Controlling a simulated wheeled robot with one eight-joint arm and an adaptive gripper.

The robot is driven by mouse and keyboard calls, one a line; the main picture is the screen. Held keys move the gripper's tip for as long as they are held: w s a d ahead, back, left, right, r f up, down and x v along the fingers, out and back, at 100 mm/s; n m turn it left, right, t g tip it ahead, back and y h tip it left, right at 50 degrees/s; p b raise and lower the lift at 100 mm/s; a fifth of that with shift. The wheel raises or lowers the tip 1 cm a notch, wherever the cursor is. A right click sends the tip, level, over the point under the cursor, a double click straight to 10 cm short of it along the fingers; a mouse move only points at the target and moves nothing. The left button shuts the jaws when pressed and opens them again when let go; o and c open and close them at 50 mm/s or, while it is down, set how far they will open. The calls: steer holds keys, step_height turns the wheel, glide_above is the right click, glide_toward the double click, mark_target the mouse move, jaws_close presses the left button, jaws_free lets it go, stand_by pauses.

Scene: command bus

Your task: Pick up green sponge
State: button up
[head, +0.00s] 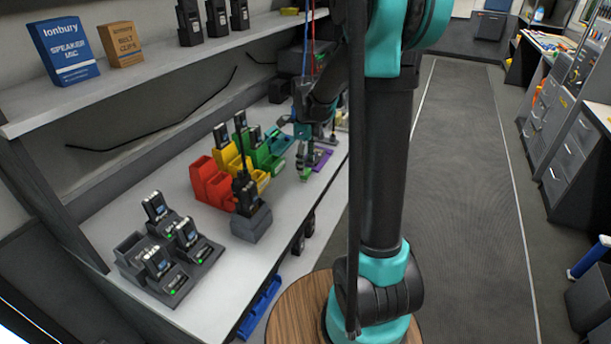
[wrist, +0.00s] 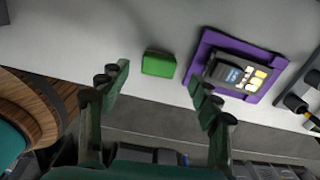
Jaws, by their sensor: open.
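The green sponge (wrist: 158,64) is a small bright green block lying on the white counter in the wrist view. It also shows small in the head view (head: 306,174), just below my gripper (head: 307,158). In the wrist view my gripper (wrist: 159,79) is open and empty, with one finger on each side of the sponge's position. The fingers look apart from the sponge. I cannot tell the exact height of the fingertips above the counter.
A purple mat (wrist: 213,42) with a handheld device (wrist: 236,74) on it lies close right of the sponge. Red bins (head: 212,186), yellow bins (head: 236,160) and green bins (head: 268,155) stand nearby. A charger dock (head: 140,254) is nearer. The counter's edge is close.

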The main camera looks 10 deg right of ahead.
steer(key=shift+a+f, duration=0.1)
steer(key=shift+f, duration=1.55)
steer(key=c, duration=0.9)
steer(key=shift+r, duration=0.1)
step_height(320, 180, up, 20)
steer(key=shift+f, duration=0.1)
